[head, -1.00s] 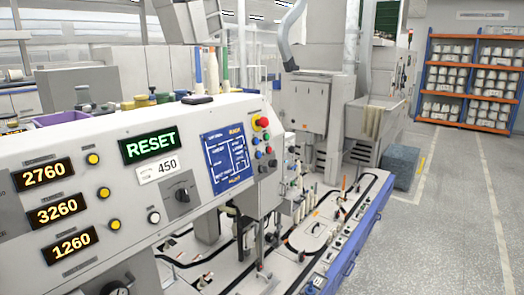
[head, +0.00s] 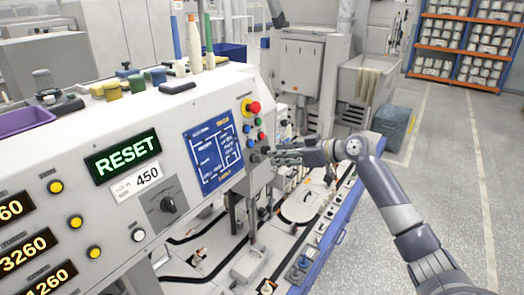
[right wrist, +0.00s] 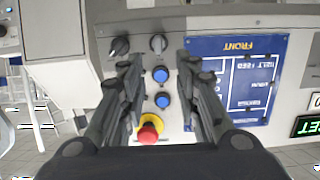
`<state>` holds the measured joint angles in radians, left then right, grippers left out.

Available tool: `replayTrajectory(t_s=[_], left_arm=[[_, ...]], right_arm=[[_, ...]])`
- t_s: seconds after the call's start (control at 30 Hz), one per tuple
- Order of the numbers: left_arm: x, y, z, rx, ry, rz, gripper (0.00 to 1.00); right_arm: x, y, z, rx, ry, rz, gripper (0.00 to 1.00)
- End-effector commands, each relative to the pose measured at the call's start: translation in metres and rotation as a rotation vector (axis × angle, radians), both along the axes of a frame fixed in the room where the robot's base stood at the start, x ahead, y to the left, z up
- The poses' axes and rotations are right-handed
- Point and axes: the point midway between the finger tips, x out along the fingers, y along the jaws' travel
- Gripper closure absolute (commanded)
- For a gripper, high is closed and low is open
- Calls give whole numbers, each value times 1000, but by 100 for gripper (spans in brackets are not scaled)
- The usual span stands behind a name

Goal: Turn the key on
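The control panel (head: 228,100) is a sloped white console. A column of controls sits near its right end, with small dark switches (head: 255,158) at the lower end. In the right wrist view, upside down, two rotary switches show: a black one (right wrist: 119,47) and a grey one (right wrist: 158,43). I cannot tell which is the key. My right gripper (head: 275,156) is in front of these controls. In the right wrist view the gripper (right wrist: 158,62) is open and empty, its fingers either side of two blue buttons (right wrist: 161,75). My left gripper is not in view.
A red emergency button (head: 254,108) sits at the top of the control column. A blue diagram plate (head: 211,153) and a larger black knob (head: 168,205) are left of it. Bobbins and tools stand on the console top.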

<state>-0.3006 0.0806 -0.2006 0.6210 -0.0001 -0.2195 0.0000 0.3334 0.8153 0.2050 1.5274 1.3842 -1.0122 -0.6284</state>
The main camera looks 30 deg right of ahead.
Motion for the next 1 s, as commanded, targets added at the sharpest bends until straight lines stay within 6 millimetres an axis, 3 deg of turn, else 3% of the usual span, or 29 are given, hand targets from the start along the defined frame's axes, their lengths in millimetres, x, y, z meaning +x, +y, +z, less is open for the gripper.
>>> replayTrajectory(t_s=[0.13, 0.33, 0.8, 0.83, 0.97, 1.0], left_arm=[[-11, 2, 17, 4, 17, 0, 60], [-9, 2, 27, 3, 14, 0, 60], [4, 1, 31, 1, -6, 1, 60], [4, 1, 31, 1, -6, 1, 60], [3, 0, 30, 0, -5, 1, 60], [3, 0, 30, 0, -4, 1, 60]], right_arm=[[27, 11, -7, 6, 1, -1, 70], [53, 21, -21, 3, 0, -2, 70], [64, 26, -29, 0, 1, -2, 70], [64, 26, -29, 0, 1, -2, 72], [64, 26, -29, 0, 1, -2, 100], [64, 26, -29, 0, 1, -2, 100]])
